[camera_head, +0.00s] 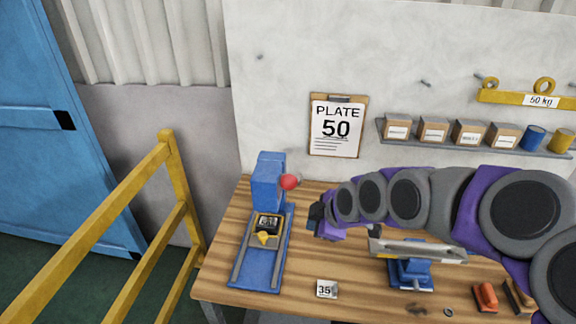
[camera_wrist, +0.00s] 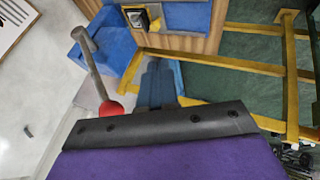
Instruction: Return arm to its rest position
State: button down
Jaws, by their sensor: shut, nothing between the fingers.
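My arm reaches in from the right of the head view, over the wooden bench (camera_head: 225,270). My gripper (camera_head: 316,218) is at its left end, shut and empty, right of the blue press-like device (camera_head: 267,180). A red ball knob (camera_head: 289,182) on that device is close to the gripper, with a visible gap in the head view. In the wrist view the red knob (camera_wrist: 110,109) sits on a grey lever, left of the dark gripper fingers (camera_wrist: 157,82). My gripper holds nothing.
A yellow railing (camera_head: 120,220) stands left of the bench. A clipboard reading PLATE 50 (camera_head: 337,127) hangs on the wall. A shelf of boxes (camera_head: 470,133) is above my arm.

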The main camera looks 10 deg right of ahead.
jog(key=s+a+m+g+h, duration=0.1)
jog(key=s+m+g, duration=0.3)
jog(key=s, duration=1.1)
jog(key=s+f+m+g+h, duration=0.1)
jog(key=s+m+g, duration=0.3)
jog(key=s+m, duration=0.6)
jog(key=s+h, duration=0.1)
jog(key=s, duration=0.4)
jog(key=shift+s+a+f+m, duration=0.15)
jog(key=shift+a+f+m, duration=0.1)
jog(key=shift+a+m, duration=0.15)
jog(key=shift+a, duration=0.1)
jog(key=c, duration=1.8)
grip_release()
jog(key=shift+c, duration=0.2)
